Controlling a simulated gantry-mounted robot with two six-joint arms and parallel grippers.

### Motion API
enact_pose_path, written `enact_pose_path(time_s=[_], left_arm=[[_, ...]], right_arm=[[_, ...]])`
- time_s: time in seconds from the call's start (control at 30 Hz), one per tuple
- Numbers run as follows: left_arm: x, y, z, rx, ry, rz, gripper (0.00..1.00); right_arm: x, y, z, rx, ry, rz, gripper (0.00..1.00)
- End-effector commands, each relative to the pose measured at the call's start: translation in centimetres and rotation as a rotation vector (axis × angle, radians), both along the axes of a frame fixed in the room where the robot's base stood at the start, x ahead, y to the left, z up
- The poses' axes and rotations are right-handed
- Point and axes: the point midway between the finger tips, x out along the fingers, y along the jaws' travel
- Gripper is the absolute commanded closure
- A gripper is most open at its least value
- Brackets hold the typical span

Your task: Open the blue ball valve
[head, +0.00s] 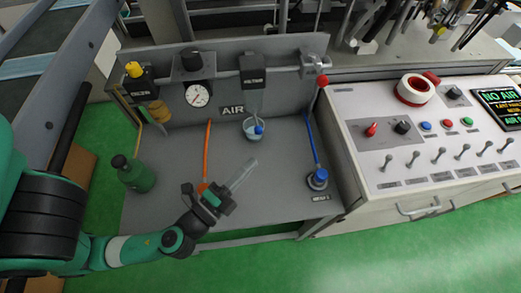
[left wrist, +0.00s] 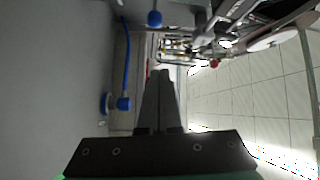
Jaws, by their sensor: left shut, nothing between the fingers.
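A blue round fitting with a grey base (head: 318,179) stands at the front right of the grey bench, at the lower end of a blue hose (head: 312,140). In the left wrist view a blue knob (left wrist: 123,103) shows beside a grey disc, left of the fingers. A second blue ball (head: 259,129) shows at the clear bowl under the centre unit. I cannot tell for certain which is the valve's handle. My left gripper (head: 251,165) is shut and empty above the bench, left of the blue fitting and apart from it; its fingers (left wrist: 158,75) point away from the wrist camera.
An orange hose (head: 208,150) runs down behind my left gripper. A green bottle (head: 135,175) stands at the left. A gauge (head: 197,96) is on the back panel. A red ball (head: 322,80) is at the right edge. The control console (head: 400,185) stands to the right.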

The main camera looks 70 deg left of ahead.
Motion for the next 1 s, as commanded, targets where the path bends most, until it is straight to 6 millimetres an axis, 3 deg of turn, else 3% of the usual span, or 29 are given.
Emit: enact_pose_path(time_s=[0.03, 0.37, 0.8, 1.0], left_arm=[[-0.1, -0.1, -0.7, 0.0, 0.005, -0.006, 1.0], [1.3, 0.4, 0.0, -0.006, 0.001, -0.001, 1.0], [9.4, 4.3, 0.9, -0.005, -0.003, -0.002, 1.0], [7.0, 6.4, -0.1, -0.006, 0.003, -0.001, 1.0]], right_arm=[[0.0, 0.0, -0.5, 0.0, -0.001, 0.0, 0.5], [0.0, 0.0, 0.4, 0.0, -0.002, 0.0, 0.5], [0.0, 0.0, 3.3, 0.0, -0.001, 0.0, 0.5], [0.0, 0.0, 3.8, 0.0, -0.001, 0.0, 0.5]])
